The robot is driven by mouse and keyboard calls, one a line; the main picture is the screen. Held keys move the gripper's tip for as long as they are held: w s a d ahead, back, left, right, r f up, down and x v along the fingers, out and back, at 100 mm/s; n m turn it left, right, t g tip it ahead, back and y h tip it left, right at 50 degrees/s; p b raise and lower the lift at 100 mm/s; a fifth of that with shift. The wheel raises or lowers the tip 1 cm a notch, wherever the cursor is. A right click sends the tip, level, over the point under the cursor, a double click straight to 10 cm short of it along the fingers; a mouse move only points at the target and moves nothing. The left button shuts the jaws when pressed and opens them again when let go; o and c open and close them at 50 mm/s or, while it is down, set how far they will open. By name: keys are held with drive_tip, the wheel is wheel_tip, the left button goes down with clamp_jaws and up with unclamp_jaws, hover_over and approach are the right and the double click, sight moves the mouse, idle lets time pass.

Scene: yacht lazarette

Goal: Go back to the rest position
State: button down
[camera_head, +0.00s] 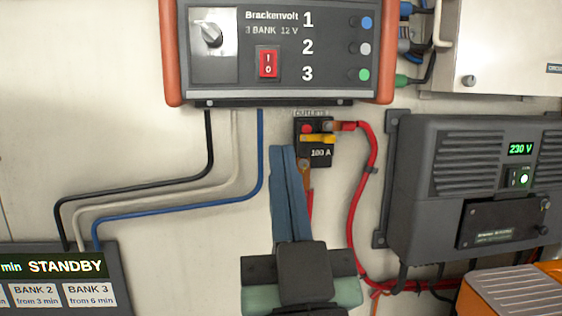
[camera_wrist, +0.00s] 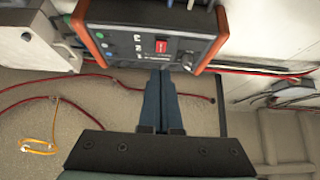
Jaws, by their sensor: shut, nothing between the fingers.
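My gripper (camera_head: 283,150) shows in the head view at the lower centre, its blue-grey fingers pointing up and pressed together with nothing between them. In that view its tips are just left of the 100 A breaker (camera_head: 316,152) and below the Brackenvolt charger; whether they touch anything I cannot tell. In the wrist view the shut fingers (camera_wrist: 160,74) point at the lower edge of the charger (camera_wrist: 150,40).
The Brackenvolt charger (camera_head: 228,75) has a red switch (camera_head: 268,63). A grey 230 V unit (camera_head: 415,215) is at right, and an orange case (camera_head: 515,292) below it. A STANDBY display panel (camera_head: 65,267) is at lower left. A red cable (camera_head: 371,150) loops beside the breaker.

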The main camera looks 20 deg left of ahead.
drive_tip(key=s+d+r+m+t+h, duration=0.3)
drive_tip(key=s+d+r+m+h, duration=0.1)
drive_tip(key=d+r+h, duration=0.4)
drive_tip(key=shift+s+d+r+m+t+h, duration=0.2)
drive_tip(key=shift+s+r+m+t+h, duration=0.25)
drive_tip(key=shift+r+h, duration=0.5)
